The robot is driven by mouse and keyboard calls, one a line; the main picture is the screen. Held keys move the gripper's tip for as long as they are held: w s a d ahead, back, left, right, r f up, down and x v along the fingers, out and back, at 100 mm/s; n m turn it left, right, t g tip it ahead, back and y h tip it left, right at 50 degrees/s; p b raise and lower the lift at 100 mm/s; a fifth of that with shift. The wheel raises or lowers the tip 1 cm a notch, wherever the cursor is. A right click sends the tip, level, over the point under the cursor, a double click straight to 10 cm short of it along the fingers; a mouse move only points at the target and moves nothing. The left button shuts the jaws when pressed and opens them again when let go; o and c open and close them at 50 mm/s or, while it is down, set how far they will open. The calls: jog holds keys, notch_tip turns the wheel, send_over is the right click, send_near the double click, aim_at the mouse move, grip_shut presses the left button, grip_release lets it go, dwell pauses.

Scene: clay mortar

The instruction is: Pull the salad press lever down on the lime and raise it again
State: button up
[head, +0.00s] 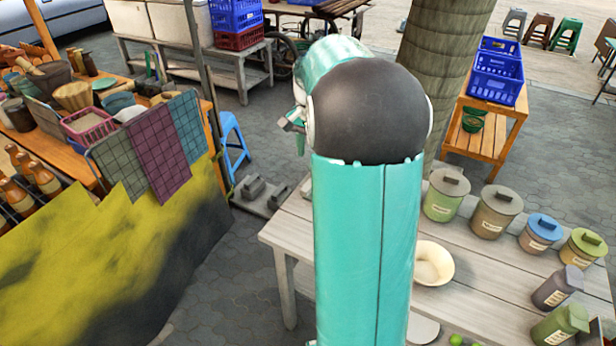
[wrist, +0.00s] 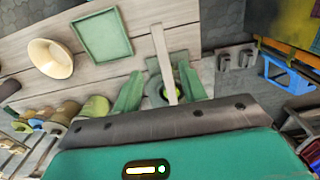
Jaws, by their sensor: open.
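In the wrist view, the pale lever (wrist: 159,45) of the press runs between the two green fingers of my gripper (wrist: 161,72). The fingers stand apart on either side of the lever, and I cannot tell whether either touches it. Behind the lever is the dark round cup of the press (wrist: 154,88), partly covered by the lever and my gripper. A yellow-green patch, likely the lime (wrist: 177,76), shows beside the lever. In the head view my own teal arm hides the press and most of my gripper.
A cream bowl (head: 433,262) stands on the wooden table (head: 475,285), with several lidded jars (head: 497,211) along its right side. A square green tray (wrist: 102,37) lies near the press in the wrist view. A stall with draped cloths (head: 158,150) stands at the left.

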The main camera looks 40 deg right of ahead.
notch_tip(320, 180, down, 9)
jog(key=shift+f, duration=0.1)
jog(key=shift+w+f, duration=0.1)
jog(key=shift+f, duration=0.3)
grip_shut()
